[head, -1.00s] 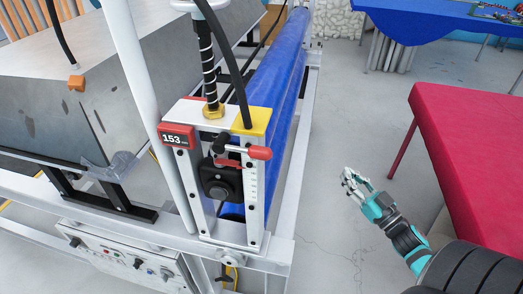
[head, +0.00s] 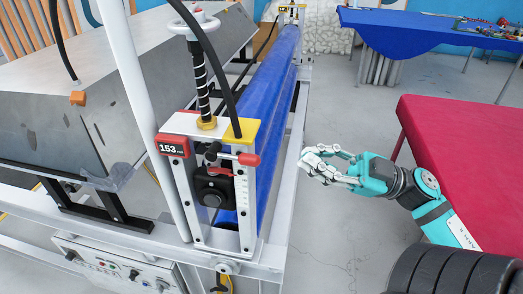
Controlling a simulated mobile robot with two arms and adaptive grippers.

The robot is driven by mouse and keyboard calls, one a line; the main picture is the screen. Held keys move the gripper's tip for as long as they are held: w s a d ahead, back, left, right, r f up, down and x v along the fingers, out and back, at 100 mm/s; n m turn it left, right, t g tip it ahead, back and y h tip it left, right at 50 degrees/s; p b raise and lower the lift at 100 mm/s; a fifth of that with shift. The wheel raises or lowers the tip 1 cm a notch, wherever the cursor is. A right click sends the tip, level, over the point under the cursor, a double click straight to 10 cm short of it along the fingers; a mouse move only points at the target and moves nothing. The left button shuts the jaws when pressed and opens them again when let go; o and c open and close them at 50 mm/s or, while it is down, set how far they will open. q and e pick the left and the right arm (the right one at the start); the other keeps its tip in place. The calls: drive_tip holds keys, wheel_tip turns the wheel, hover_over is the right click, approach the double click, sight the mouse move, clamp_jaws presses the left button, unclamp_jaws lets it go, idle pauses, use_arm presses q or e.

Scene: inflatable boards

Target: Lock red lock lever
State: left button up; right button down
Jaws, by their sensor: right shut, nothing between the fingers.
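The red lock lever (head: 248,159) is a short bar with a red knob at its right end. My left gripper is not in view.
A red display (head: 173,147) reading 153 is left of the lever. A blue roller (head: 262,85) runs back behind the frame. A red table (head: 465,150) stands at the right, near my right arm. A control panel (head: 100,262) is low at the left.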

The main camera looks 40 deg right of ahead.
drive_tip(key=r+p+x, duration=0.1)
drive_tip(key=p+x, duration=0.4)
drive_tip(key=x, duration=0.4)
drive_tip(key=shift+w+d+f, duration=0.1)
drive_tip(key=shift+w+f, duration=0.2)
drive_tip(key=shift+f, duration=0.4)
drive_tip(key=shift+w+d+f, duration=0.15)
drive_tip(key=shift+w+f, duration=0.15)
drive_tip(key=shift+f, duration=0.4)
drive_tip(key=shift+w+d+f, duration=0.1)
drive_tip(key=shift+w+f, duration=0.2)
drive_tip(key=shift+f, duration=0.45)
